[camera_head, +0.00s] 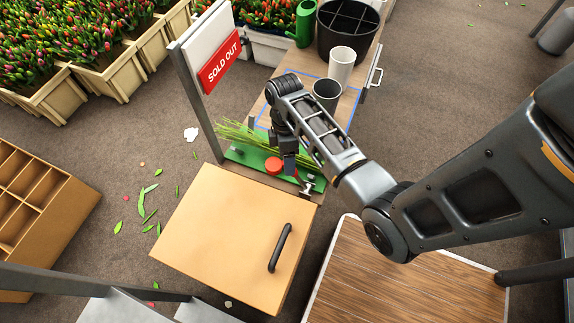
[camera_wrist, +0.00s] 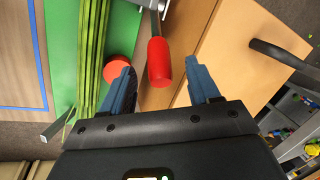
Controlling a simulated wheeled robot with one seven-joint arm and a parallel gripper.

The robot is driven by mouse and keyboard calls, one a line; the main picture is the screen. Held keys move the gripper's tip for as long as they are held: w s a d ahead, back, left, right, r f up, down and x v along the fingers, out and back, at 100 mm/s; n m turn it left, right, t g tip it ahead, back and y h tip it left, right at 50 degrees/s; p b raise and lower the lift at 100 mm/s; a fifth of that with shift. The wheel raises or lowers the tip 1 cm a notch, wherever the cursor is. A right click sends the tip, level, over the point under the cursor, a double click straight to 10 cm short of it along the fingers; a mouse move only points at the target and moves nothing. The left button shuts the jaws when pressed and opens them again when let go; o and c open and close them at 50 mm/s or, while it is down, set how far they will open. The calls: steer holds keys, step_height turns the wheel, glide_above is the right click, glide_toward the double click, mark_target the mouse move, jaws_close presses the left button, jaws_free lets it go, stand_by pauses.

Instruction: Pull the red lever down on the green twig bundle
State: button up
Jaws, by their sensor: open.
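The green twig bundle (camera_head: 235,135) lies along a green board (camera_head: 236,155) at the bench's front edge. The twigs (camera_wrist: 92,50) and the board (camera_wrist: 62,50) also show in the wrist view. The red lever handle (camera_wrist: 159,62) sits on a metal shaft and appears between my open fingertips (camera_wrist: 160,72), with no clear contact. A round red knob (camera_wrist: 116,68) is partly behind the left finger; it also shows in the head view (camera_head: 274,165). In the head view my gripper (camera_head: 289,160) is over the board and mostly hides the lever handle. The metal clamp (camera_head: 307,188) is at right.
A wooden cabinet front (camera_head: 225,235) with a dark handle (camera_head: 280,248) is just below the board. A sold-out sign (camera_head: 220,63) on a post stands left. A grey cup (camera_head: 327,93), a white cup (camera_head: 341,65) and a black bucket (camera_head: 346,28) stand behind the arm.

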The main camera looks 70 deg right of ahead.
mark_target(296, 176)
steer(key=shift+x, duration=1.65)
jaws_close()
